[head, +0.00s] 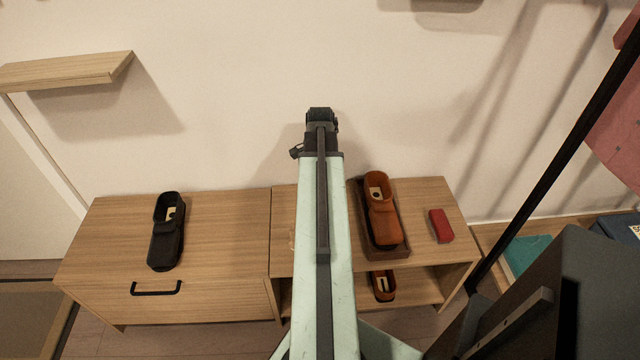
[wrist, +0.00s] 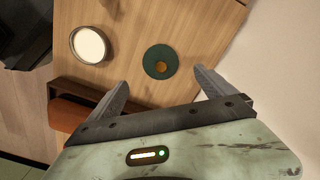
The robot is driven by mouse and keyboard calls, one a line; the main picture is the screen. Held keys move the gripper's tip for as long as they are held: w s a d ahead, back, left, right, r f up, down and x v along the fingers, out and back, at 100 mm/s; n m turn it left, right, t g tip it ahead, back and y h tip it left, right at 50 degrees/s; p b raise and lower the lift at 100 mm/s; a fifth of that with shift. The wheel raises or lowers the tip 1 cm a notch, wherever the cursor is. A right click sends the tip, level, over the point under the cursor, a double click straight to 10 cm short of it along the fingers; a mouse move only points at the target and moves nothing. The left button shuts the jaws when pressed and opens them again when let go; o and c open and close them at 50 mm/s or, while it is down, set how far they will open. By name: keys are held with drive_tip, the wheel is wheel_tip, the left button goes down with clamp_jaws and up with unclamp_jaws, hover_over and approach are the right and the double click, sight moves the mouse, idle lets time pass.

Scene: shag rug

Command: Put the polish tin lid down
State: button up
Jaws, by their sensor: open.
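A round dark green disc with a gold centre (wrist: 161,62), which looks like the polish tin lid, lies flat on the wooden cabinet top in the wrist view. A round open tin (wrist: 89,45) with a dark rim and pale contents sits apart from it, to its left. My gripper (wrist: 160,78) is open and empty, its two fingers spread either side of the disc's near edge. I cannot tell the height gap between fingertips and disc. In the head view my gripper (head: 320,112) is at the far end of my arm, which hides the lid.
A brown tray (head: 399,252) holding an orange-brown shoe (head: 382,222) stands right of my arm, with a red block (head: 441,225) beyond it. A black shoe (head: 166,232) lies on the left cabinet (head: 225,230). Another shoe (head: 383,286) is on the shelf below. The wall rises behind.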

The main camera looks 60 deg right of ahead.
wheel_tip(320, 180, up, 3)
drive_tip(key=shift+p, duration=0.7)
drive_tip(key=w+a+n, duration=0.6)
drive_tip(key=w+a, duration=0.3)
drive_tip(key=a, duration=0.3)
drive_tip(key=w+a+n, duration=0.5)
drive_tip(key=w+a, duration=0.4)
drive_tip(key=a, duration=0.3)
drive_tip(key=w+a+n, duration=0.1)
drive_tip(key=a+n, duration=0.4)
drive_tip(key=a, duration=0.8)
drive_tip(key=w+a+n, duration=0.2)
drive_tip(key=a+n, duration=0.3)
drive_tip(key=a, duration=0.8)
drive_tip(key=shift+w+n, duration=0.3)
drive_tip(key=shift+n, duration=0.1)
drive_tip(key=shift+s, duration=0.1)
